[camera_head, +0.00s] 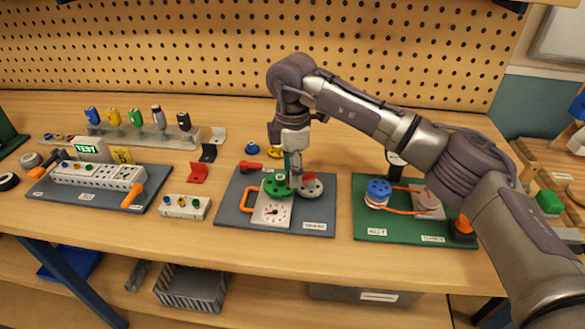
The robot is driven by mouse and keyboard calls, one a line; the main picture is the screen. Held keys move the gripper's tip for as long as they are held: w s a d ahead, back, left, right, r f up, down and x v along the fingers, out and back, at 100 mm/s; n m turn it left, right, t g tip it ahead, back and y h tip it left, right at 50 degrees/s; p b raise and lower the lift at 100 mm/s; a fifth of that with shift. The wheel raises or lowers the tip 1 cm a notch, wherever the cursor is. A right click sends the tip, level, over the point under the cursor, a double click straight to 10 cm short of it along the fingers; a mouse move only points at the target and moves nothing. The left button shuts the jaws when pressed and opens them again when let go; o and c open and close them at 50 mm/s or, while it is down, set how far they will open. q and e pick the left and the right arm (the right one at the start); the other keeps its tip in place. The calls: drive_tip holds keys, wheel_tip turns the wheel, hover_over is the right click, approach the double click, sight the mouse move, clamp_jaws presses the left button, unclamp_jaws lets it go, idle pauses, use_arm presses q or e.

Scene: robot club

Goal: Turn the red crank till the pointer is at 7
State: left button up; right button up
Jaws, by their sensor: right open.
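The grey board (232,207) in the middle of the bench carries a white dial plate (264,220), a green wheel (276,188) and a grey disc (314,190). The dial's numbers and pointer are too small to read. A red handle-like piece (252,166) is at the board's back edge; I cannot tell whether it is the crank. A small red patch also shows beside my gripper above the grey disc. My right gripper (293,180) points down between the green wheel and the grey disc, open. Its fingers hide part of both; contact is unclear. My left gripper is out of view.
An orange handle (248,200) stands at the board's left side. A green board (370,225) with a blue spool (378,190) lies to the right, under my right arm. A power strip (98,175) and a white switch box (184,207) are to the left.

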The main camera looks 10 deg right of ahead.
wheel_tip(320, 180, up, 12)
idle(0.4)
